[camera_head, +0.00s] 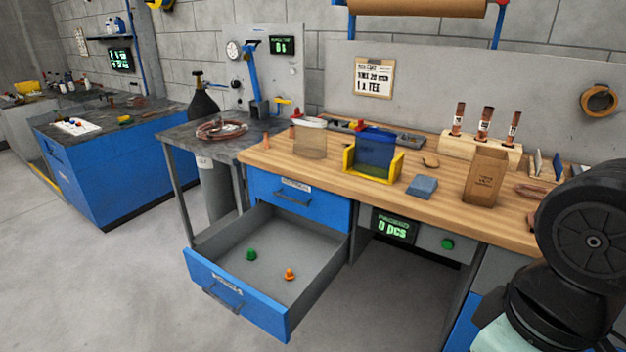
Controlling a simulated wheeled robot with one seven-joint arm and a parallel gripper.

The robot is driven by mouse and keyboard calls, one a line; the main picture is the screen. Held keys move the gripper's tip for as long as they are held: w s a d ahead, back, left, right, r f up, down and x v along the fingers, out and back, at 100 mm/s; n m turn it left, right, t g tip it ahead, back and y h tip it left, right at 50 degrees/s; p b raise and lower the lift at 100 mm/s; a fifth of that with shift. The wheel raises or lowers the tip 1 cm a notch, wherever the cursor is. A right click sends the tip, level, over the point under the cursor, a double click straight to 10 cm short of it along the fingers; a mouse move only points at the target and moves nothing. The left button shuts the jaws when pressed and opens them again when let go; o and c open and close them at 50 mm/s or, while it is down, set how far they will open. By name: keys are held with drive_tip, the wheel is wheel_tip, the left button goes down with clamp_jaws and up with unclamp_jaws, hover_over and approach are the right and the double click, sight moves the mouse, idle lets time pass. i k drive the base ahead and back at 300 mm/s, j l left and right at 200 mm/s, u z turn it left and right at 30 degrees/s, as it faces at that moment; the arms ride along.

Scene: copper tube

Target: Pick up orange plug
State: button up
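The orange plug (289,273) stands on the floor of an open drawer (226,285) below the workbench, right of the drawer's middle. A green plug (251,255) is to its left in the same drawer. The drawer is pulled well out and has a blue front with a handle. Part of my arm shows dark at the right edge of the view, well apart from the drawer. My gripper is not in view, so I cannot see whether it holds anything.
A closed drawer (297,198) is directly above the open one. Grey floor (130,290) is clear to the left.

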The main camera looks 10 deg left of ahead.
sight(288, 276)
drive_tip(key=u, duration=1.25)
drive_tip(key=z, duration=0.4)
drive_tip(key=i+j, duration=0.3)
drive_tip(key=i+j+z, duration=0.1)
drive_tip(key=i+j, duration=0.15)
drive_tip(key=j, duration=0.2)
drive_tip(key=i+j+z, duration=0.1)
drive_tip(key=i+j, duration=0.45)
drive_tip(key=j, duration=0.25)
drive_tip(key=i+j+z, duration=0.1)
drive_tip(key=i+j, duration=0.15)
drive_tip(key=j, duration=0.15)
drive_tip(key=i+z, duration=0.1)
drive_tip(key=i, duration=0.15)
